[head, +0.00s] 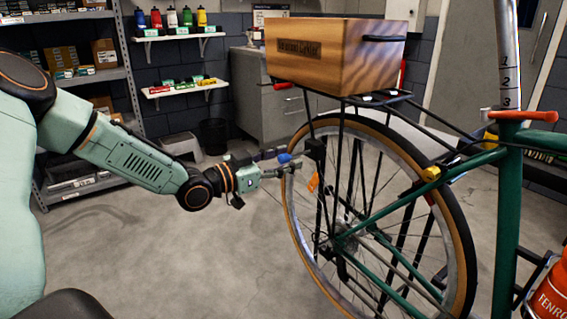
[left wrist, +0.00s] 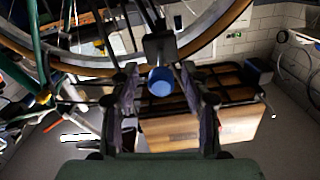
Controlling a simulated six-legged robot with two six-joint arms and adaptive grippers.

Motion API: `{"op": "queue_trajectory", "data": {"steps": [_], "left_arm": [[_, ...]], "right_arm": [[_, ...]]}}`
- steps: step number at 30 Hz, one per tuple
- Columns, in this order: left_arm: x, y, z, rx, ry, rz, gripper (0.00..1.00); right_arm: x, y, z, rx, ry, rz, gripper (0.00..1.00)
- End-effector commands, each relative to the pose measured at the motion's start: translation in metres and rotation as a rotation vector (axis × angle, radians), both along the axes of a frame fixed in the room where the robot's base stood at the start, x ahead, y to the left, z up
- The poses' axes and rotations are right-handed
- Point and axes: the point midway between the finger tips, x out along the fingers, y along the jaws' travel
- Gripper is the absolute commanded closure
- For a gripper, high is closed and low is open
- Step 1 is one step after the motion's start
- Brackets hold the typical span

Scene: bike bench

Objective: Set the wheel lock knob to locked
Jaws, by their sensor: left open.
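The wheel lock knob is a round blue cap (head: 284,157) beside the rear wheel's rim, on a dark lock body (head: 314,149) with an orange tag (head: 313,182) near it. My left gripper (head: 287,167) is at the knob, reaching in from the left. In the left wrist view the blue knob (left wrist: 160,81) lies between the tips of the two open fingers, with a visible gap on each side. The dark lock body (left wrist: 159,47) is behind it. I cannot read the knob's setting. My right gripper is in neither view.
The wheel (head: 290,205) and its spokes are close to the gripper. A wooden crate (head: 320,52) sits on the rack above. The green frame (head: 509,230) is at right. Shelves (head: 85,82) stand behind; the floor at left is clear.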

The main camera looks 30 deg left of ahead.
Motion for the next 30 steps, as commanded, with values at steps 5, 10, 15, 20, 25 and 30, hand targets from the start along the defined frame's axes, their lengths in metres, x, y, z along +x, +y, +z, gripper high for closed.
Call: {"op": "queue_trajectory", "data": {"steps": [5,10,15,20,25,30], "left_arm": [[0.0001,0.0002,0.0004,0.0,0.0,0.001,0.53],[0.0,0.0002,0.0004,0.0,0.0,0.0,0.65],[-0.0001,0.0002,0.0004,-0.001,0.0,0.0,0.8],[-0.0001,0.0002,0.0003,-0.001,0.0,0.0,0.93],[-0.0001,0.0002,0.0002,-0.001,0.0,0.0,1.0],[-0.0002,0.0002,0.0001,-0.001,0.0,0.0,1.0]], "right_arm": [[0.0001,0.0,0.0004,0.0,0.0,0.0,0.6],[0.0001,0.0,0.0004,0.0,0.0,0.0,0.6],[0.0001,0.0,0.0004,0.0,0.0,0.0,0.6],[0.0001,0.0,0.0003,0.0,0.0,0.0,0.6],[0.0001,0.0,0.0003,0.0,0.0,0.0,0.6],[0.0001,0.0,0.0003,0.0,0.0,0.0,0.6]]}}
